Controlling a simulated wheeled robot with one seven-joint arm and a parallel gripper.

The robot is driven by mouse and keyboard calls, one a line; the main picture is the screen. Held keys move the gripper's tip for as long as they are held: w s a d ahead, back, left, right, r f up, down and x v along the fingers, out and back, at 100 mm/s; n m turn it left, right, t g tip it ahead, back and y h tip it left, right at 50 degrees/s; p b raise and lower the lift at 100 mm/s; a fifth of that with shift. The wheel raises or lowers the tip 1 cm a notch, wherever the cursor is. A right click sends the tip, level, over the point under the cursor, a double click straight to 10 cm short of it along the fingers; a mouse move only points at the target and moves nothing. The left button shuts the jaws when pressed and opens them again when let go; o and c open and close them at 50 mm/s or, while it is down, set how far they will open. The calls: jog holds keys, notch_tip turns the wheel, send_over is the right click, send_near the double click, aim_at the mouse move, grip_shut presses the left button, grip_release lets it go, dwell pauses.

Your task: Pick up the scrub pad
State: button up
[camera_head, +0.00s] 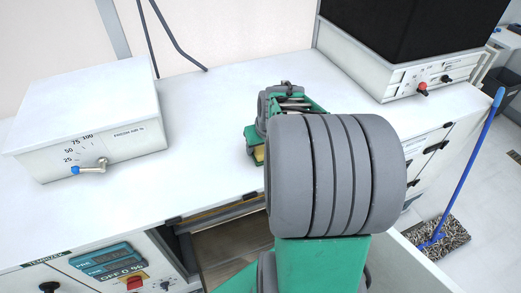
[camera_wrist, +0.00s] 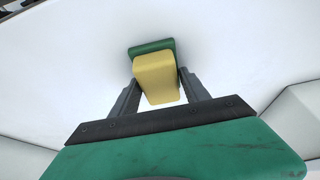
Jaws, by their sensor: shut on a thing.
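The scrub pad (camera_wrist: 156,79) is a yellow block with a green layer at its far end. In the wrist view it sits between the two grey fingers of my gripper (camera_wrist: 157,88), which is shut on it. White surface shows all around it. In the head view a small yellow piece of the pad (camera_head: 259,154) shows at the left of my gripper (camera_head: 254,148), over the white worktop (camera_head: 215,110). My arm hides most of the pad there. I cannot tell whether the pad touches the worktop.
A white box with a dial and tap (camera_head: 90,120) stands at the left. A white unit with a dark top (camera_head: 400,75) stands at the back right. The worktop between the boxes is largely clear.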

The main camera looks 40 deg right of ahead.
jog(key=c, duration=0.3)
jog(key=shift+r, duration=0.1)
jog(key=shift+r+p, duration=0.3)
notch_tip(320, 180, up, 3)
jog(key=shift+f+p, duration=0.15)
jog(key=shift+p, duration=0.8)
jog(key=s+a+r+p, duration=0.1)
jog(key=s+a+r, duration=0.1)
jog(key=a+r, duration=0.1)
jog(key=s+a+r+p, duration=0.1)
jog(key=s+a+r, duration=0.2)
jog(key=a, duration=0.2)
jog(key=s+a+r+p, duration=0.2)
jog(key=a+r, duration=0.1)
jog(key=a, duration=0.1)
jog(key=shift+s+r, duration=0.25)
